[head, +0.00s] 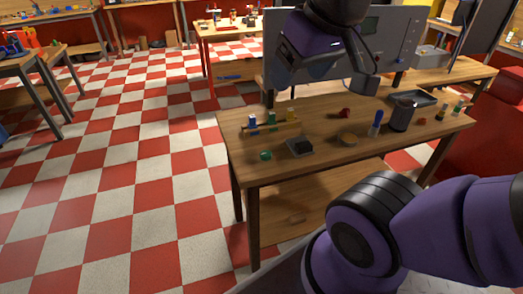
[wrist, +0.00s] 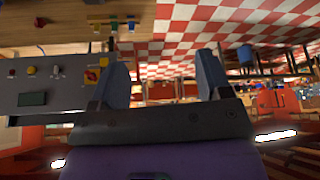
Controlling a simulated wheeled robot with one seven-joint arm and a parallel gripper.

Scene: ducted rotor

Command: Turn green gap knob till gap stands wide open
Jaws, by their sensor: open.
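I cannot make out a green gap knob in either view. A grey panel (head: 408,45) stands behind the wooden table in the head view, partly hidden by my arm. In the wrist view the same kind of grey panel (wrist: 55,92) appears upside down at the left, with a dark display (wrist: 32,99), a red knob (wrist: 11,72), an orange knob (wrist: 31,70) and a yellow plate with a red handle (wrist: 91,76). My gripper (wrist: 163,58) is open with nothing between its fingers. Its left finger overlaps the panel's edge in the picture; contact cannot be told.
Red-and-white checkered floor (head: 125,165) is clear at the left. A red cabinet (head: 492,140) stands at the right.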

